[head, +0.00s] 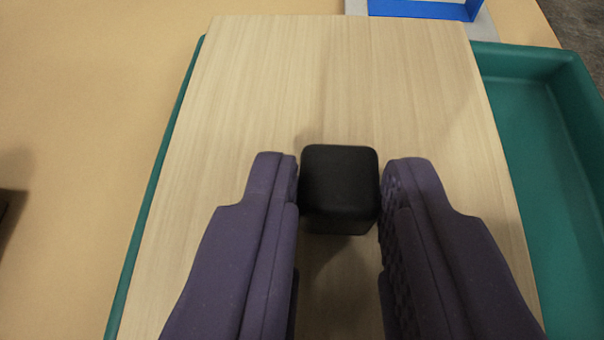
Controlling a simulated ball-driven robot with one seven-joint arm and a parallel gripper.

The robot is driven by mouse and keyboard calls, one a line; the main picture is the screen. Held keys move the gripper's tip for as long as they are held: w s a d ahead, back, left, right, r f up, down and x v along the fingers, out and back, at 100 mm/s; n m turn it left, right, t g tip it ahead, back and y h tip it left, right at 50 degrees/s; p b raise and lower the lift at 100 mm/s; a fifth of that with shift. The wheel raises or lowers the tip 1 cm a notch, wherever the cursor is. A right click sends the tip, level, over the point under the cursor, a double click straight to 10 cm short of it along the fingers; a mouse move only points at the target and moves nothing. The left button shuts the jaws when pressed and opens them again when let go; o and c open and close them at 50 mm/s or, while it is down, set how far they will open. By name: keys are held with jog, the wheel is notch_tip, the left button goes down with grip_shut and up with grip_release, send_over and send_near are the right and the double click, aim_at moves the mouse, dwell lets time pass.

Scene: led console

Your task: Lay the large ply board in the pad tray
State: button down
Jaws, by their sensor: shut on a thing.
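The large ply board (330,80) is pale wood with a black block-shaped knob (340,185) standing on it. My gripper (339,190) has purple fingers, one on each side of the knob, shut on it. The green pad tray (545,160) shows to the right of the board, with a thin strip of its rim along the board's left edge. The board covers the left and middle of the tray. Whether it rests on the tray floor or hangs above it I cannot tell. The board's near edge is out of view.
A blue piece (420,8) on a grey base (484,27) stands beyond the board at the top. The tan table top (90,90) is clear at the left, apart from a dark object (8,210) at the left edge. The tray's right part is empty.

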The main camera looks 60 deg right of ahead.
aim_at(334, 294)
notch_tip(334, 294, down, 4)
jog(key=shift+r+b, duration=0.1)
jog(key=shift+b, duration=0.75)
jog(key=shift+r, duration=0.15)
jog(key=c, duration=0.9)
grip_release()
